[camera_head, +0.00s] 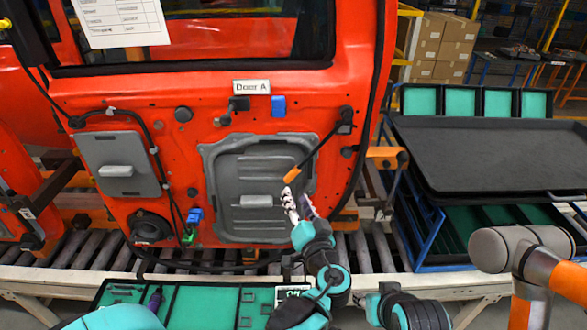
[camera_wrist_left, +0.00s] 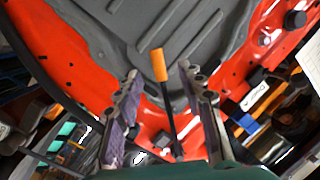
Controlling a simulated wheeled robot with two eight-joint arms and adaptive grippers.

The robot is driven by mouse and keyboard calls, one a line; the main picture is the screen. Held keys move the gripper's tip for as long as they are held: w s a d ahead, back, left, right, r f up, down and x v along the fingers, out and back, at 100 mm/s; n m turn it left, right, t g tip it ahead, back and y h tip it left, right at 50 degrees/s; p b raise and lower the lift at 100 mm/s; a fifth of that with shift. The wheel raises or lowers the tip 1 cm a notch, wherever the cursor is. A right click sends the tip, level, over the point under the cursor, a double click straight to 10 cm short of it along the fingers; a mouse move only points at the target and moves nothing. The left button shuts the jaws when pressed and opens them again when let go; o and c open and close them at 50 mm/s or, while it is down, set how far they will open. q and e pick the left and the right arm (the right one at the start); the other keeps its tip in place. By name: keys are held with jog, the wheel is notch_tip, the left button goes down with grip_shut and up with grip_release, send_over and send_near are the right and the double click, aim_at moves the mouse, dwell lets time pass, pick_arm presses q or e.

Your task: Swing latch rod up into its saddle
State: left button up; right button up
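The latch rod (camera_head: 316,150) is a thin black rod with an orange tip (camera_head: 291,175). It slants down-left from a dark mount (camera_head: 345,121) on the red door's right side, across the grey inner panel. My left gripper (camera_head: 299,205) is just below the orange tip. In the left wrist view its two fingers (camera_wrist_left: 160,72) are apart, and the rod (camera_wrist_left: 168,110) appears between them without visible finger contact. A blue block (camera_head: 278,106) and a black block (camera_head: 239,103) sit higher on the door; I cannot tell which part is the saddle. My right gripper is not clearly seen.
The red door, labelled Door A (camera_head: 252,87), stands over a roller conveyor (camera_head: 80,258). Black cables hang at the door's left. A green tray (camera_head: 218,304) lies in front. A dark tray rack (camera_head: 490,150) stands at the right.

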aim_at(292, 178)
pick_arm(q)
jog(key=x, duration=0.2)
jog(key=d+x, duration=0.1)
jog(key=x, duration=0.4)
jog(key=shift+w+d+r, duration=0.1)
jog(key=shift+w+r, duration=0.15)
jog(key=shift+w, duration=0.2)
grip_shut()
